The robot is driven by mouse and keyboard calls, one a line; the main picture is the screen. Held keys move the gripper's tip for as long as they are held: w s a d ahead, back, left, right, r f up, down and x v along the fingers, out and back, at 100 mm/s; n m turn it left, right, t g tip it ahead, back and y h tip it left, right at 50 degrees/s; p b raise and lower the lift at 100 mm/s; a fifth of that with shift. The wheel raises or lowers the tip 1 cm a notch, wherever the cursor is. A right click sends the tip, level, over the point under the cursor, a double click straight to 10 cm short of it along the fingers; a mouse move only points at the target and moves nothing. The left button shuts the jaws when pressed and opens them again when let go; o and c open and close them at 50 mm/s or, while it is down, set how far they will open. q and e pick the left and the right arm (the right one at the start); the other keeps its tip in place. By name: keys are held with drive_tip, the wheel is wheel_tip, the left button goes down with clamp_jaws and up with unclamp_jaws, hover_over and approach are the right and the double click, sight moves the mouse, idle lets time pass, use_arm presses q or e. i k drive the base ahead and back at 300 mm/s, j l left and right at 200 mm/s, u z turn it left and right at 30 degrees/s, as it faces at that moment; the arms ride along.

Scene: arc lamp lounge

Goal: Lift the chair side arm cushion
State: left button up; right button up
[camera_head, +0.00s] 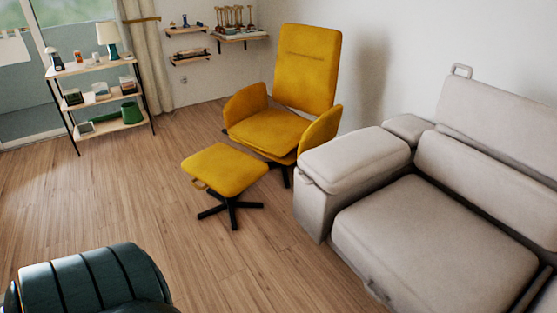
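A grey sofa (430,240) stands at the right. Its arm nearest the yellow chair carries a thick padded cushion (357,157), which lies flat on top of the arm. A seam or gap runs between this cushion and the arm body (310,208) below, with a small tab or loop near its left end. The yellow chair (285,110) stands behind and to the left of this cushion. Neither of my grippers is in view.
A yellow footstool (228,170) stands before the chair. A dark green ribbed piece (90,282) fills the bottom left corner. A shelf rack (98,68) with a lamp stands at the back left. Wooden floor (215,255) is clear between the footstool, sofa and green piece.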

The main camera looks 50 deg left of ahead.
sight(338, 165)
drive_tip(key=u, duration=1.25)
